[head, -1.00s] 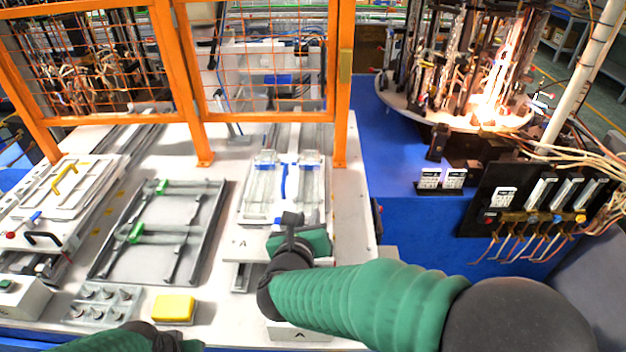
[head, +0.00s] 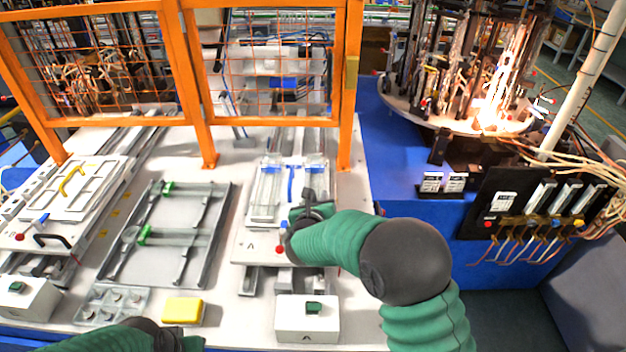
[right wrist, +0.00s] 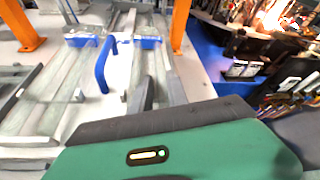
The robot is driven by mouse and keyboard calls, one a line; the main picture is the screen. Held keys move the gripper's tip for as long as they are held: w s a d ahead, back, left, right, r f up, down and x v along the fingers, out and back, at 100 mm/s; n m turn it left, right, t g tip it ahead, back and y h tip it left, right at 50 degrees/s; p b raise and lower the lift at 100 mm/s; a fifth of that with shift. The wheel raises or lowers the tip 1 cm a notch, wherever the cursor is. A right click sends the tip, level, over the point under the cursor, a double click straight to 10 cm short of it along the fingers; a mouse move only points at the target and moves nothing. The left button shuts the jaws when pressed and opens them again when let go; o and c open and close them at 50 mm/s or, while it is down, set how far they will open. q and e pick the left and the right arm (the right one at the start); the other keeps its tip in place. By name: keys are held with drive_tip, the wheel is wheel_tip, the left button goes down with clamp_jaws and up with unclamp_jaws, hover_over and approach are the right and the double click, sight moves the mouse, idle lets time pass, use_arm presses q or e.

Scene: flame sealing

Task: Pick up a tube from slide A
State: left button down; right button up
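Slide A (head: 250,247) is a pale plate marked "A" in the middle of the bench. Clear glass tubes (head: 268,188) lie lengthwise on it, left and right of a blue handle (head: 291,183). In the right wrist view, the tubes (right wrist: 45,100) and the blue handle (right wrist: 101,65) show beyond the gripper body. My right gripper (head: 306,197) is over the front part of the slide, near the right-hand tubes. One dark finger (right wrist: 147,93) shows; its opening and any contact with a tube are unclear. My left gripper (head: 185,342) is at the bottom edge, mostly cut off.
An orange mesh fence (head: 205,140) stands behind the slide. A grey tray with green clips (head: 208,235) lies left, with a yellow block (head: 183,311) in front. A white button box (head: 307,325) sits before the slide. A flame machine (head: 480,115) stands at right.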

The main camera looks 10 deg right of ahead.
drive_tip(key=shift+f, duration=0.15)
drive_tip(key=c, duration=0.4)
drive_tip(key=shift+d, duration=0.1)
clamp_jaws()
idle(0.6)
